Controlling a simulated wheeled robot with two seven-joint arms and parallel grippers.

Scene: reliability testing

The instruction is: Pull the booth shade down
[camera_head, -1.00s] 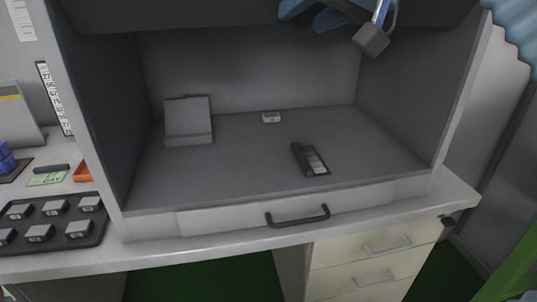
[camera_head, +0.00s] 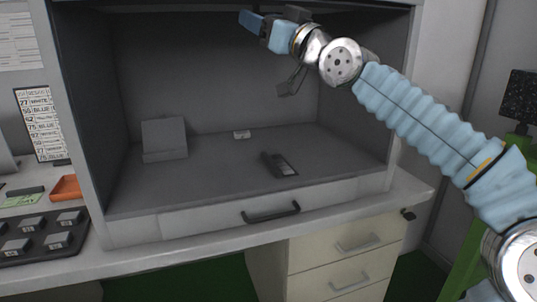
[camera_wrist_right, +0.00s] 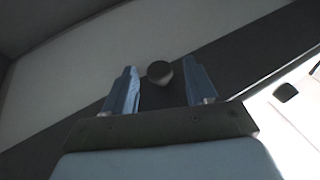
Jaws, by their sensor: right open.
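The booth (camera_head: 215,75) is a grey open-fronted box on the counter. A dark strip (camera_head: 165,7) crosses its top front; it looks like the lower edge of the shade, and the rest is cut off. My right gripper (camera_head: 262,24) is raised at the upper front of the booth, close under this strip. In the right wrist view my right gripper (camera_wrist_right: 159,66) is open, with its blue fingers spread. A round dark knob (camera_wrist_right: 160,73) on a dark band (camera_wrist_right: 235,62) shows between the fingers, not clamped. Contact cannot be told. My left gripper is not in view.
Inside the booth are a grey tilted panel (camera_head: 164,139), a small white block (camera_head: 242,134) and a dark handheld device (camera_head: 279,164). A black handle (camera_head: 271,213) is on the booth's front. A black tray (camera_head: 40,238) and orange bin (camera_head: 66,188) stand left.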

